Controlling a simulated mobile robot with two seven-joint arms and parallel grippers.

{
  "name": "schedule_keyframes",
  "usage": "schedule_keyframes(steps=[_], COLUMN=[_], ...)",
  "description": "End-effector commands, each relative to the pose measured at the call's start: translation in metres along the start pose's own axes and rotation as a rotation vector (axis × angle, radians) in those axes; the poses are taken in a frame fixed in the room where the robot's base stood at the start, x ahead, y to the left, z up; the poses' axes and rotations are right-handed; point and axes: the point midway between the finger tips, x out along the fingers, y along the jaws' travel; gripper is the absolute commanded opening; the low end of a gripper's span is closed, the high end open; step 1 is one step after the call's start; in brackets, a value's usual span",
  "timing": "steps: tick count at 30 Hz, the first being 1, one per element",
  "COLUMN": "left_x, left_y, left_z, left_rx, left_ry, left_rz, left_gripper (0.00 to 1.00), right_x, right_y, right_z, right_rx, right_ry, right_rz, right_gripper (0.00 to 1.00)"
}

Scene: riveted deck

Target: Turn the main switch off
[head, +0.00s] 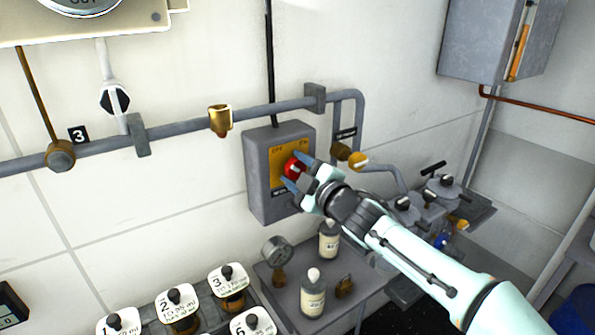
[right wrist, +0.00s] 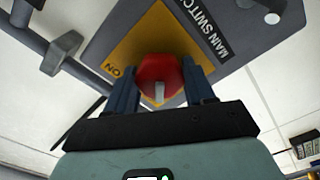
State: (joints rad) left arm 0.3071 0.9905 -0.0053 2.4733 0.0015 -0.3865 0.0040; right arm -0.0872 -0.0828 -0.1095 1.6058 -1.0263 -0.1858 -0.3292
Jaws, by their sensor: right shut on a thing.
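The main switch is a grey box (head: 262,190) on the wall with a yellow plate (head: 276,172) and a red knob (head: 292,167). OFF is lettered at the plate's upper left and ON at its upper right in the head view. My right gripper (head: 297,170) is shut on the red knob, one blue finger on each side. In the right wrist view the red knob (right wrist: 160,72) sits between the fingers, with a pale mark on it. The MAIN SWITCH label (right wrist: 205,30) and the word ON show there; OFF is not visible. My left gripper is not in view.
A grey pipe (head: 180,118) with a brass fitting (head: 220,120) runs along the wall behind the box. Below stand a shelf with bottles (head: 313,292) and a gauge (head: 277,252), plus numbered jars (head: 178,308). Valves (head: 440,188) crowd the right side.

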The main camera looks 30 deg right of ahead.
Motion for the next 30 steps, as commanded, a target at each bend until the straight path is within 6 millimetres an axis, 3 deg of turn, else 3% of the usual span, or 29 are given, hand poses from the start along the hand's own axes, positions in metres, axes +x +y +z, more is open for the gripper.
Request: schedule_keyframes(steps=[11,12,14,24,30], left_x=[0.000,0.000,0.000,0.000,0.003], left_y=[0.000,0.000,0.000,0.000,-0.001], left_z=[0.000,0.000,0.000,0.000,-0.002], left_rx=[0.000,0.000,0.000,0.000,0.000], left_ry=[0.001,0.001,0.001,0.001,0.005], left_rz=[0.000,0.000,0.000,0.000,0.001], left_gripper=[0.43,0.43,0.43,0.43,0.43], right_x=[0.000,0.000,0.000,-0.003,-0.030], right_y=[0.001,0.001,0.001,0.000,0.000], right_z=[-0.001,-0.001,-0.001,0.000,0.000], right_rx=[-0.003,-0.003,-0.003,-0.002,-0.001], right_ry=[0.001,0.002,0.002,0.001,0.001], right_rz=[0.001,0.001,0.001,0.001,0.002], right_gripper=[0.23,0.63,0.78,0.78,0.78])
